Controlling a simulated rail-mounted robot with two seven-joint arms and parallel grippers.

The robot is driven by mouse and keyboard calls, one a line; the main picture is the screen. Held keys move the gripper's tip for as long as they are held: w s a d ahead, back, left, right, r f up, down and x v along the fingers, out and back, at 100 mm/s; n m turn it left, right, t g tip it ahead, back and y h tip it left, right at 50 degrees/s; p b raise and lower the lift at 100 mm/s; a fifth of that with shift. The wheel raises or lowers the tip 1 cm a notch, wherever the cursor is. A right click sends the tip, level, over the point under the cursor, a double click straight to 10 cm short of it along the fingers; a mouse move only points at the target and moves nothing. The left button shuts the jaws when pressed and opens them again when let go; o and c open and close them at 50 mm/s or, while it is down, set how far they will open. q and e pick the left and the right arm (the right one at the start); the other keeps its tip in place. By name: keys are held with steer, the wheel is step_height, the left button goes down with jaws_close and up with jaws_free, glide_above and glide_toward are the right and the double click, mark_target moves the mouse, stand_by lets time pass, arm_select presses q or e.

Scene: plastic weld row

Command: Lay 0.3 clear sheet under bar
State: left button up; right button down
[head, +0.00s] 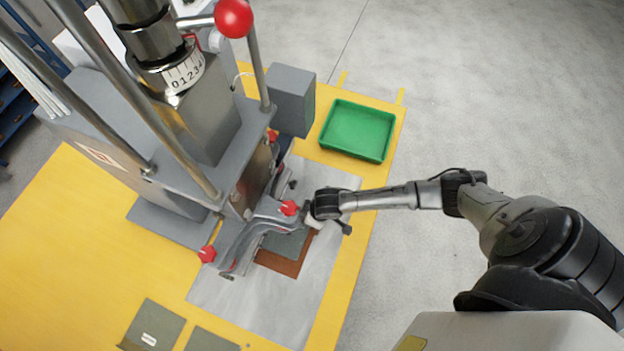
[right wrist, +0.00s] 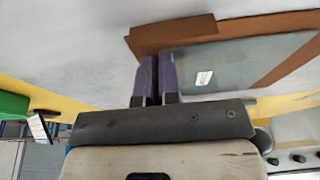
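A grey, see-through sheet (head: 286,243) lies over a brown sheet (head: 280,263), partly beneath the grey bar (head: 240,240) of the press. The right wrist view also shows the clear sheet (right wrist: 225,65), with a small white label, and the brown sheet (right wrist: 215,30) along its border. My right gripper (head: 316,218) is beside the clear sheet's edge, near the bar's end. Its purple fingers (right wrist: 157,78) are close together at that edge and appear shut on it; the contact itself is hidden. My left gripper is not in view.
The press column (head: 180,120) and red knobs (head: 289,207) crowd the bar. A green tray (head: 326,139) stands at the back of the yellow table (head: 70,240). Grey-green labelled sheets (head: 155,326) lie at the front. The grey mat (head: 300,300) has bare space in front.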

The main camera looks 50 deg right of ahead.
steer(key=c, duration=1.2)
jaws_free()
steer(key=shift+c, duration=0.2)
steer(key=shift+r, duration=0.1)
steer(key=shift+r+p, duration=0.55)
steer(key=shift+p, duration=0.35)
steer(key=shift+r+p, duration=0.95)
steer(key=shift+p, duration=0.45)
